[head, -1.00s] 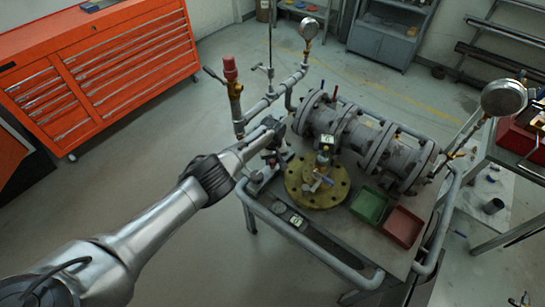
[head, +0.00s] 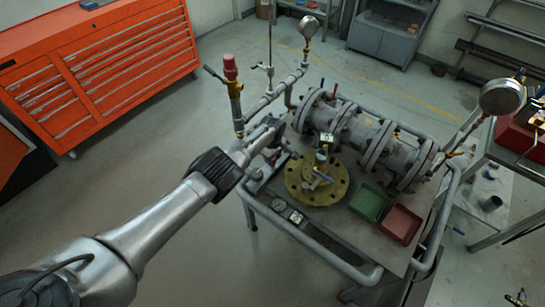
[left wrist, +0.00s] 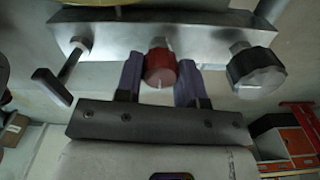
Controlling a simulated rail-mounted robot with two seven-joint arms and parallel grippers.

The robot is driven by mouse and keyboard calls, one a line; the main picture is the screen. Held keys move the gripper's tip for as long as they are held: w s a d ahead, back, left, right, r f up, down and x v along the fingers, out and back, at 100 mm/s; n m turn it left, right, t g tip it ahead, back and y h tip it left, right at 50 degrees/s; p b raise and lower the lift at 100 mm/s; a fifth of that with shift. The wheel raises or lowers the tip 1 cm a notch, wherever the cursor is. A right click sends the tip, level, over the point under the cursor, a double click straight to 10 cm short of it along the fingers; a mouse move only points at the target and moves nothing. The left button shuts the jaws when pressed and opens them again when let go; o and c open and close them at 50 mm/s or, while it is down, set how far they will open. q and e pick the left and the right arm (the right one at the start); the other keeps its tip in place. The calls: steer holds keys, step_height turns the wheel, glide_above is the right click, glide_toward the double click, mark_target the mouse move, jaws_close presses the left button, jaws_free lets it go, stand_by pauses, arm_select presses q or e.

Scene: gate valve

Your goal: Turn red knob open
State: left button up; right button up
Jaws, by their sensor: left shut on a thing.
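The red knob (left wrist: 159,68) sits under a grey metal block (left wrist: 205,38) in the left wrist view. My left gripper (left wrist: 160,78) has its two purple fingers on either side of the knob and is shut on it. In the head view my left gripper (head: 277,132) is at the left end of the pipe assembly, and my arm and hand hide the knob there. My right gripper is not in view.
A black knob (left wrist: 255,71) is right of the red one, and a lever handle (left wrist: 52,87) is to its left. In the head view, a yellow flange (head: 333,191), a green tray (head: 369,203) and a red tray (head: 402,224) are on the table.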

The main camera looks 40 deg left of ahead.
arm_select(q)
steer(key=shift+r, duration=0.1)
stand_by(0.3)
steer(key=o, duration=0.9)
steer(key=shift+r+p, duration=0.4)
steer(key=shift+p, duration=0.05)
step_height(320, 180, up, 13)
steer(key=p, duration=1)
steer(key=shift+a, duration=0.1)
